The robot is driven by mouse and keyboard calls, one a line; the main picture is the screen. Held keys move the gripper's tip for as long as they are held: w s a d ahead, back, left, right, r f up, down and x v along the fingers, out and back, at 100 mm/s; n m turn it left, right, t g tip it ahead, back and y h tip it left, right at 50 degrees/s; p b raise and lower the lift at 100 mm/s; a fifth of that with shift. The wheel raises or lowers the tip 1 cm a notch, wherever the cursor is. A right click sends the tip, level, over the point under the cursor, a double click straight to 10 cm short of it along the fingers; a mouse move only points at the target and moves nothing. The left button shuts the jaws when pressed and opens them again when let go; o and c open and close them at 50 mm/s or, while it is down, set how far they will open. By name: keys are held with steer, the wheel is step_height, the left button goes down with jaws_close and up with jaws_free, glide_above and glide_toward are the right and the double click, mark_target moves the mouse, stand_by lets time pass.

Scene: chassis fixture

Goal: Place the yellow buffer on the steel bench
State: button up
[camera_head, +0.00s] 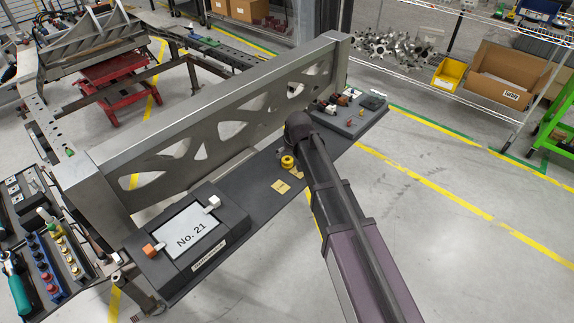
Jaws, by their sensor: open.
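A small round yellow part, which looks like the yellow buffer (288,162), shows just left of my arm, above or on the long dark grey bench top (243,196). I cannot tell whether it touches the surface. A flat yellow square (281,186) lies on the bench just in front of it. I take this bench along the metal frame to be the steel bench. My arm reaches in from the bottom right, its far end over the bench beside the yellow part. My gripper is hidden behind the arm.
A tall metal frame (215,105) with cut-outs stands along the bench's back edge. A "No. 21" panel box (190,238) takes up the near left end. A tray of small parts (350,115) lies at the far right end. Bare bench lies between.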

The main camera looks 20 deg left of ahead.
mark_target(287, 159)
stand_by(0.3)
steer(key=shift+b+x, duration=2.4)
steer(key=shift+x, duration=0.2)
steer(key=shift+s+a, duration=0.1)
steer(key=c, duration=1.3)
steer(key=shift+r, duration=0.15)
step_height(287, 159, up, 4)
steer(key=p, duration=0.4)
steer(key=s+d, duration=0.2)
steer(key=s, duration=0.2)
steer(key=s+d, duration=0.3)
steer(key=s, duration=0.2)
steer(key=s+d+p, duration=0.1)
steer(key=s+d, duration=0.2)
steer(key=s, duration=0.1)
steer(key=shift+s+d+r, duration=0.15)
steer(key=shift+s+r, duration=0.2)
steer(key=shift+s, duration=0.05)
